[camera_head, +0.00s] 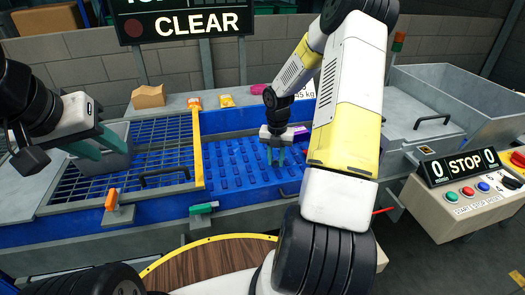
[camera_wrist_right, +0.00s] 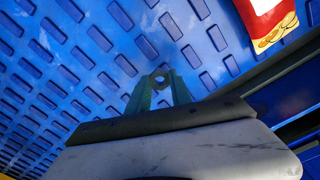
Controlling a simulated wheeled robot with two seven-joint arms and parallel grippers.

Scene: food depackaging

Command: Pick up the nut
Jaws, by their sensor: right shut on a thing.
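The nut (camera_wrist_right: 162,77) is a small dark grey ring in the right wrist view. It sits between the green fingertips of my right gripper (camera_wrist_right: 160,86), which is shut on it. In the head view my right gripper (camera_head: 276,157) points down over the blue studded conveyor belt (camera_head: 228,160); the nut is too small to make out there. I cannot tell whether the nut touches the belt.
A blue metal grate (camera_head: 155,150) with a yellow edge lies left of the belt. Small packets, including a brown one (camera_head: 148,96), stand on the back ledge. A red packet (camera_wrist_right: 268,20) shows in the right wrist view. A STOP panel (camera_head: 462,167) and a metal bin (camera_head: 470,100) stand right.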

